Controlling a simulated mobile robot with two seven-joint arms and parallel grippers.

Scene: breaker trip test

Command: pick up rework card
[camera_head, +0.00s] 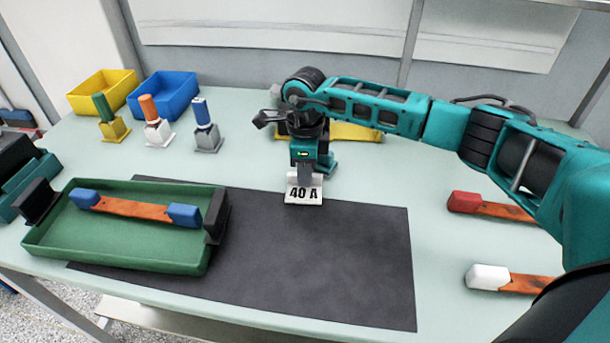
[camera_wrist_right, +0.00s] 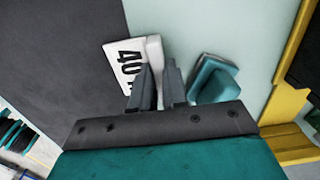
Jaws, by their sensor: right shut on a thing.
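A white card marked "40 A" (camera_head: 304,194) stands upright on a small base at the back edge of the dark mat; it also shows in the right wrist view (camera_wrist_right: 128,68). The word rework is not readable on it. My right gripper (camera_head: 305,172) reaches down from above and is shut on the card's white upright part. In the right wrist view my fingers (camera_wrist_right: 158,84) lie on either side of it, hiding part of the card. My left gripper is not in view.
A teal block (camera_wrist_right: 213,80) sits close beside my right fingers. A green tray (camera_head: 130,250) with a blue-ended orange bar (camera_head: 135,208) stands left on the dark mat (camera_head: 320,260). Several stamp-like holders and yellow (camera_head: 103,90) and blue (camera_head: 163,95) bins stand back left.

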